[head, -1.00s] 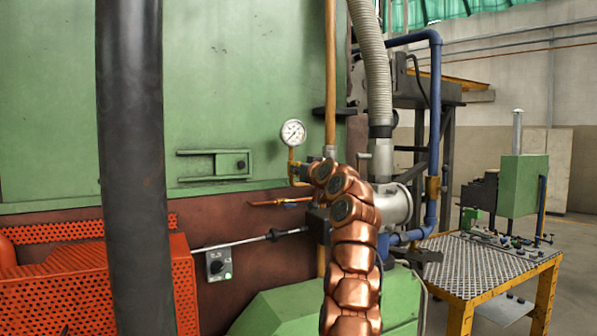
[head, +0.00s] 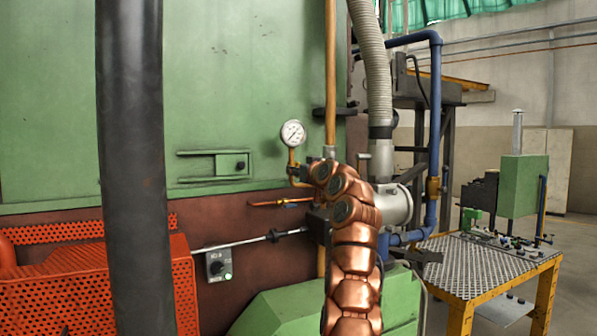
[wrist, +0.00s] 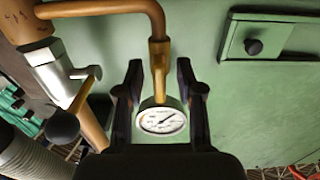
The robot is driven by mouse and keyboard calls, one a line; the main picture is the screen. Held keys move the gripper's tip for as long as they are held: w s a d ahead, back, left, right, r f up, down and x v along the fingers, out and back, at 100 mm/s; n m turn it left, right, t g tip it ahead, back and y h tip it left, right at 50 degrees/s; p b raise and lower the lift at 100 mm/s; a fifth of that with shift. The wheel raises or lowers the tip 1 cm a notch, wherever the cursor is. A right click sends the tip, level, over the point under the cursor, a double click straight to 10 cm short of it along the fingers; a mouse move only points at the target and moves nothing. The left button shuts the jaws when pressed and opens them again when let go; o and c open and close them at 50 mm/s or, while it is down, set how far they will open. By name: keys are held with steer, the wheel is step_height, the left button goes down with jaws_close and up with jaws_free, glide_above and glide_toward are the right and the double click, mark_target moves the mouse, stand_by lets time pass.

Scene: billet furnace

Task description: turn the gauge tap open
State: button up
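A round white-faced pressure gauge (head: 293,132) stands on a bent brass pipe against the green furnace wall. In the wrist view the gauge (wrist: 161,121) appears upside down, low between my fingers. A brass fitting (wrist: 159,55), which looks like the gauge tap, joins the gauge stem to the pipe; its exact handle position is hard to tell. My gripper (wrist: 158,78) is open, with one dark finger on each side of the stem and gaps showing on both sides.
A thick brass pipe with a silver valve (wrist: 55,75) and a black ball-ended lever (wrist: 62,125) is close on the left in the wrist view. A latch plate (wrist: 265,40) is on the wall at right. A workbench (head: 480,265) stands at right in the head view.

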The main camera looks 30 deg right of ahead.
steer(key=shift+s, duration=0.15)
steer(key=shift+s+f, duration=0.15)
steer(key=shift+s, duration=0.05)
steer(key=s+a, duration=0.1)
steer(key=s, duration=1)
stand_by(0.8)
steer(key=shift+s, duration=0.1)
stand_by(0.4)
